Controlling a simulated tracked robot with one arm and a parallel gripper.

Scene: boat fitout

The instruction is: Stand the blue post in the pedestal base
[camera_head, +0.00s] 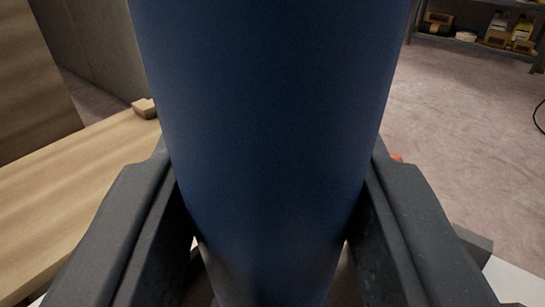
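The blue post (270,120) fills the middle of the view, running from the top edge down past the bottom edge. My gripper (272,195) has one dark finger on each side of the post, and both fingers press against its sides. The post hides most of what lies straight ahead and below. The lower end of the post is dim and out of clear sight. I cannot make out the pedestal base, so I cannot tell whether the post is in it.
A wooden panel or bench (70,195) lies at the left, with a small wooden block (144,108) at its far edge. A shelf (460,42) with boxes and bottles stands at the back right. The floor (460,130) at the right is mostly clear.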

